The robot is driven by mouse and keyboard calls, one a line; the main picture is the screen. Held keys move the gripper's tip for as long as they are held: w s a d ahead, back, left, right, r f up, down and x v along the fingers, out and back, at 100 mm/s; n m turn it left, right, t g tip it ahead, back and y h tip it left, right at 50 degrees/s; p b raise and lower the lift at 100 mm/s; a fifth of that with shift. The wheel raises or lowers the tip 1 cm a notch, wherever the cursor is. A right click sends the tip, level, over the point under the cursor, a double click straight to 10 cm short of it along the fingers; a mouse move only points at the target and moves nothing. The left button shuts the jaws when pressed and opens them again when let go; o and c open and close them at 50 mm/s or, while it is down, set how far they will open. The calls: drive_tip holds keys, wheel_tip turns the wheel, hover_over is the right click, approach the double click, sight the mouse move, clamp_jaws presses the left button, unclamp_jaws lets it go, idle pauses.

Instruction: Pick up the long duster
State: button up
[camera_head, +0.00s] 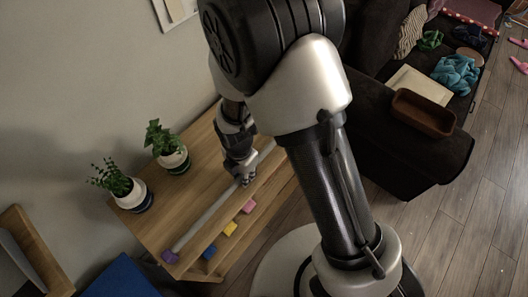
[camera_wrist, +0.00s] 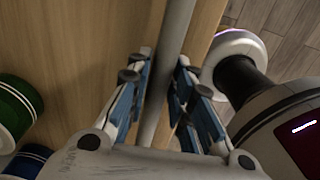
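The long duster is a thin grey rod (camera_head: 207,218) lying along the front part of a wooden cabinet top, with a purple end (camera_head: 170,257) at the lower left. Its far end runs behind my arm. My gripper (camera_head: 243,178) is down over the rod's upper part, pointing at the cabinet. In the wrist view, the grey rod (camera_wrist: 170,45) passes between the blue-padded fingers of my gripper (camera_wrist: 165,75). The fingers look open, one side on each side of the rod, with narrow gaps. Whether a pad touches it is hard to tell.
The wooden cabinet (camera_head: 185,205) holds two potted plants (camera_head: 172,158) (camera_head: 133,195) near the wall. Yellow, pink and blue blocks (camera_head: 230,228) sit along its lower front. A dark sofa (camera_head: 400,150) with a brown tray (camera_head: 423,113) stands at right.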

clamp_jaws()
